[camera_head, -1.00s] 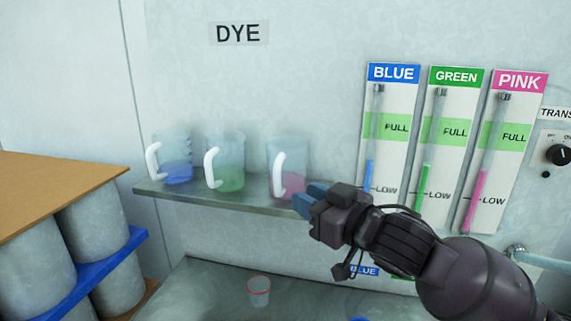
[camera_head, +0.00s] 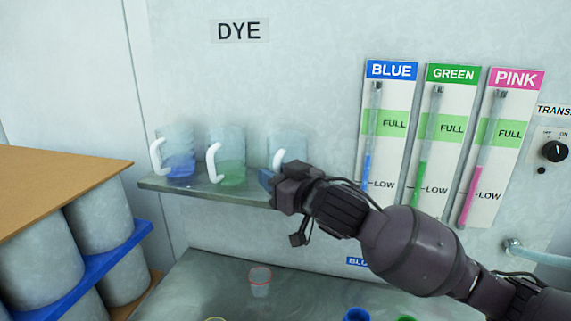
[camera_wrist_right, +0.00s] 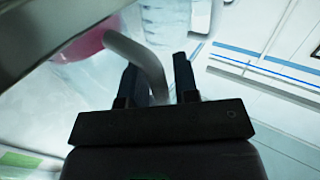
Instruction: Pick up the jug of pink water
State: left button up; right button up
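The jug of pink water (camera_head: 296,148) stands at the right end of the dye shelf. It is clear with a white handle, and my right gripper (camera_head: 266,178) covers its lower part in the head view. In the right wrist view the jug's pink water (camera_wrist_right: 88,43) shows at upper left. Its curved handle (camera_wrist_right: 138,52) reaches in between the two fingers of my right gripper (camera_wrist_right: 158,78). The fingers stand apart, with a gap beside the handle, so the gripper looks open around it. My left gripper is not in view.
Green (camera_head: 231,170) and blue (camera_head: 180,165) jugs stand left of it on the metal shelf (camera_head: 205,191). A small clear cup (camera_head: 260,281) is on the counter below. Blue, green and pink gauges (camera_head: 492,150) are on the wall at right.

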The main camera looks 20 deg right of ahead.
jog(key=shift+w+a+f, duration=0.1)
jog(key=shift+w+a, duration=0.05)
jog(key=shift+w, duration=0.35)
grip_shut()
jog(key=shift+r, duration=0.25)
notch_tip(320, 180, up, 19)
jog(key=shift+r, duration=0.2)
dwell(1.3)
